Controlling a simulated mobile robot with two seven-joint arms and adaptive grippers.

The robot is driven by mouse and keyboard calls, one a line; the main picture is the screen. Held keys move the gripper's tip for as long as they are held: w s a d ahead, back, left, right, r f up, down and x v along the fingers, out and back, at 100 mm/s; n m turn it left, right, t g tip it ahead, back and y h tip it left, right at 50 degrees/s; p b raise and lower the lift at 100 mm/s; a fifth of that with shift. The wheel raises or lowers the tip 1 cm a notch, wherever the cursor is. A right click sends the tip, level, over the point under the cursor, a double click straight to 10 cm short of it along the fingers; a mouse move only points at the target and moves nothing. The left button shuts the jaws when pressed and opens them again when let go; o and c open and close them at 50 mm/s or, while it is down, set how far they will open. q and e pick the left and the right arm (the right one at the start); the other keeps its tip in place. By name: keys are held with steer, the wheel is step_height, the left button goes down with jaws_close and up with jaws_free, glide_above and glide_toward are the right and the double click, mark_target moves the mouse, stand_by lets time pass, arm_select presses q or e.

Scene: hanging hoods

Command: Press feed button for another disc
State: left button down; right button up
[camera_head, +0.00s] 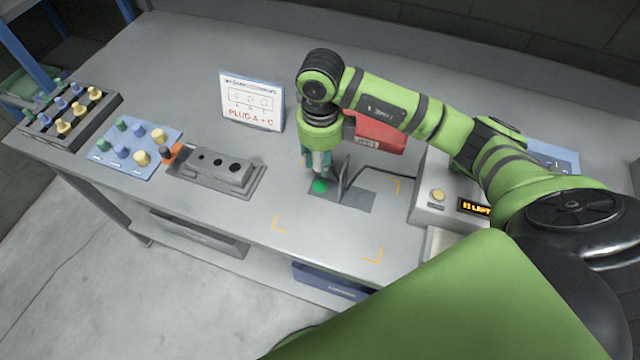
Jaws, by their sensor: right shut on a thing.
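A grey feeder box (425,211) stands right of the table's middle. It has a round yellow button (437,195) on top and a lit orange display (474,208) beside it, partly hidden by my arm. My right gripper (319,172) points down, left of the box and well apart from the button. It is shut on a small green piece (320,186), low over a dark plate (352,197). I cannot tell whether the piece touches the plate. My left gripper is not in view.
A sign (252,101) stands behind a grey block with holes (217,168). A blue board (127,141) and a dark rack (70,115) hold coloured plugs at left. A red bin (378,132) is behind my gripper. Yellow corner marks bound clear table in front.

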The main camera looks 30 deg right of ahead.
steer(key=n, duration=0.1)
steer(key=r+n, duration=0.1)
steer(key=shift+a+n, duration=0.3)
steer(key=s+a+r+n, duration=0.1)
steer(key=r+n, duration=0.3)
steer(key=n, duration=1)
steer(key=s+a+r+n, duration=0.2)
steer(key=s+r+n, duration=0.2)
steer(key=n, duration=1)
steer(key=shift+r+b, duration=0.25)
steer(key=shift+b, duration=0.15)
